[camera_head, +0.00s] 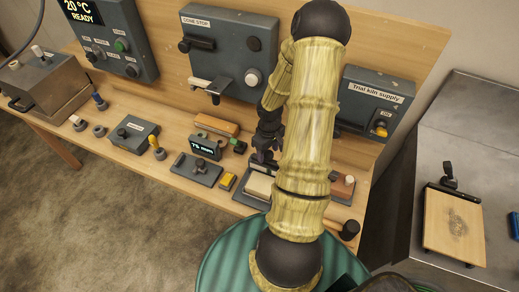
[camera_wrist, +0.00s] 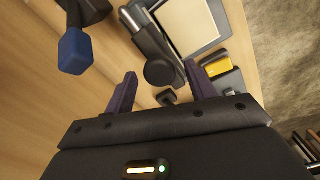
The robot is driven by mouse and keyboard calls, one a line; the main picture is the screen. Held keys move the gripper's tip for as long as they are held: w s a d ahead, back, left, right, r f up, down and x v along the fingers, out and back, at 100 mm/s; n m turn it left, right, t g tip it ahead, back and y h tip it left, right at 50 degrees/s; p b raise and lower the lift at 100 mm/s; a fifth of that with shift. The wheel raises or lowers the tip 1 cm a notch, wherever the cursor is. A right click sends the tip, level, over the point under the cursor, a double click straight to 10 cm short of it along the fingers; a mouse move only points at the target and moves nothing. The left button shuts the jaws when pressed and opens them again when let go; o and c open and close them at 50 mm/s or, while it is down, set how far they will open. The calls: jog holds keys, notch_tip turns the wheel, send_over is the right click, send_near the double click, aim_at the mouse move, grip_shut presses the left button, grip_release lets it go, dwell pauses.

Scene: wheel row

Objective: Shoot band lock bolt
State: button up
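No part carries a legible band lock label, so I cannot tell for certain which is the bolt. In the wrist view, a dark round-ended knob or handle (camera_wrist: 160,68) lies beside a grey-framed cream panel (camera_wrist: 188,22). A bright metal rod (camera_wrist: 133,18) shows next to it. My gripper (camera_wrist: 160,72) is open, its fingers apart on either side of the knob in the picture; contact cannot be told. In the head view, my gripper (camera_head: 264,157) is over the bench by the cream-topped unit (camera_head: 258,186), partly hidden by my arm.
The wooden bench (camera_head: 150,180) also holds a grey plate with a knob (camera_head: 196,167), a 75 mm display (camera_head: 205,146), a yellow block (camera_head: 228,181) and a black-ended handle (camera_head: 350,230). A blue-ended lever (camera_wrist: 76,48) is near my gripper. Panels stand behind.

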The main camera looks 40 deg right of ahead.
aim_at(267, 153)
jog(key=shift+r+p, duration=3.35)
jog(key=shift+r, duration=0.25)
jog(key=shift+w+a+r, duration=0.15)
jog(key=shift+a, duration=0.2)
jog(key=s+a+r+t+b, duration=0.1)
jog(key=s+a+r+b, duration=0.1)
jog(key=a+r, duration=0.4)
jog(key=s+a+r+m+t+b, duration=0.1)
jog(key=s+a+r+b, duration=0.2)
jog(key=a, duration=1.2)
notch_tip(267, 153, up, 3)
jog(key=b, duration=0.2)
jog(key=shift+a+m+t+b, duration=0.2)
jog(key=shift+m+t+b, duration=0.1)
jog(key=shift+f, duration=0.1)
